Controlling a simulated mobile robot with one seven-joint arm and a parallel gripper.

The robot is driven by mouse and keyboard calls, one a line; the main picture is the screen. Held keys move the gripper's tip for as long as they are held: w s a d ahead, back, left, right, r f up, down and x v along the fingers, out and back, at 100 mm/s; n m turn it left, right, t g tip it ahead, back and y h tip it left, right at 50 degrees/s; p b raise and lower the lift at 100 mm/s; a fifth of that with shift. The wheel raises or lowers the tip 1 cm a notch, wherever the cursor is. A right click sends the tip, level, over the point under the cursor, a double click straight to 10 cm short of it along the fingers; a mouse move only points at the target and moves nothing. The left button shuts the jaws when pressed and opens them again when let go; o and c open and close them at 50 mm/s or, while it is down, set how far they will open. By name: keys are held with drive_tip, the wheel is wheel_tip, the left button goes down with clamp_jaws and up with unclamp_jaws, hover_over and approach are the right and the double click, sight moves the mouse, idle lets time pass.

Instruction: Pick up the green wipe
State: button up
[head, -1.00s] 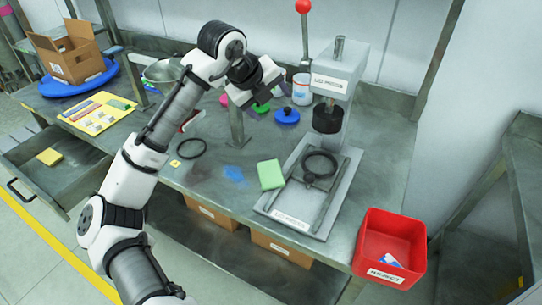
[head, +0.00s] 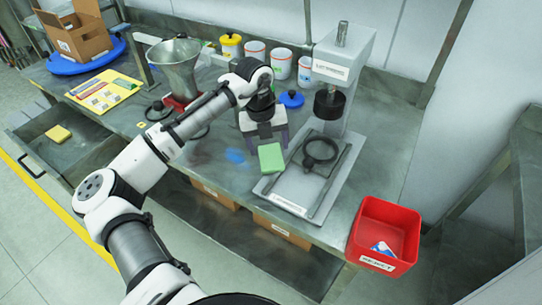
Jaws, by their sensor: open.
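The green wipe (head: 271,158) lies flat on the grey metal bench, just left of the lid press base. My gripper (head: 266,145) points down at the wipe's far left side, with its two purple-grey fingers apart. From this view I cannot tell whether the fingers touch the wipe or how high they are above the bench. Nothing shows held between them.
The lid press (head: 334,90) stands close to the right, with a black ring (head: 320,150) on its base. A red reject bin (head: 386,235) is at the bench's front right. A metal funnel (head: 176,65), several white tubs and a blue lid (head: 291,99) stand behind. A blue smear (head: 234,155) lies left.

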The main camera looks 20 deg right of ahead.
sight(271, 159)
drive_tip(key=shift+s+d+f+p, duration=0.15)
drive_tip(key=shift+f+p, duration=0.35)
drive_tip(key=shift+f, duration=0.8)
drive_tip(key=shift+w+d+f+p, duration=0.15)
drive_tip(key=shift+f+p, duration=0.35)
drive_tip(key=shift+f, duration=0.75)
drive_tip(key=shift+s, duration=0.1)
drive_tip(key=c, duration=0.8)
wheel_tip(271, 159, up, 20)
drive_tip(key=b, duration=0.3)
drive_tip(key=shift+b, duration=0.4)
